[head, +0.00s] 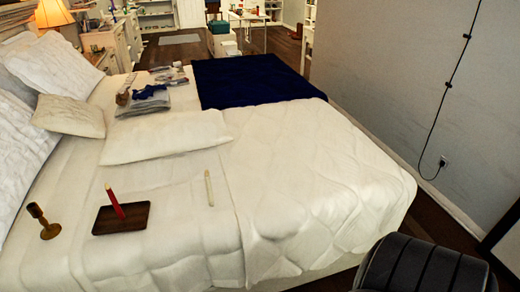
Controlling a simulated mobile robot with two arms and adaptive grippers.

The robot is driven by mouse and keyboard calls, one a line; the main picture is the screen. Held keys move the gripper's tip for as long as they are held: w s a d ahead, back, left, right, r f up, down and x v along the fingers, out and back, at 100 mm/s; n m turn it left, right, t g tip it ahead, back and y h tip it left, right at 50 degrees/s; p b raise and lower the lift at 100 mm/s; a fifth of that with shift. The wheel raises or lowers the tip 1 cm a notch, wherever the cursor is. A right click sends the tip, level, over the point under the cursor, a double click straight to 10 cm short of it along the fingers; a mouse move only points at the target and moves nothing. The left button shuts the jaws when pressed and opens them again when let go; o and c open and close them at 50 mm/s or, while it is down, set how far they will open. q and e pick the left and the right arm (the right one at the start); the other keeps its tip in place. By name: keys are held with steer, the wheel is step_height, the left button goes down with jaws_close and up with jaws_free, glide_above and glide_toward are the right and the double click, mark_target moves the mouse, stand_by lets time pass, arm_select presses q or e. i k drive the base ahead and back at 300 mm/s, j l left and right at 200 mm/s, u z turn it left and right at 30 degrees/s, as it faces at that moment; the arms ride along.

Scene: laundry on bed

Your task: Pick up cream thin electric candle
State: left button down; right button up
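A thin cream candle (209,188) stands close to upright on the white bed, near the middle of the head view. Nothing touches it except the bedding. A red candle (115,203) stands tilted on a dark brown wooden tray (134,222) to its left. Neither of my grippers shows in the head view.
A wooden candle holder (43,221) stands on the bed at far left. A white pillow (165,137), folded laundry (158,101) and a dark blue blanket (250,80) lie farther back. The quilt (310,190) right of the cream candle is clear. A dark chair (425,268) stands at lower right.

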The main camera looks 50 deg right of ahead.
mark_target(209, 190)
steer(key=l+z, duration=0.1)
steer(key=z, duration=0.85)
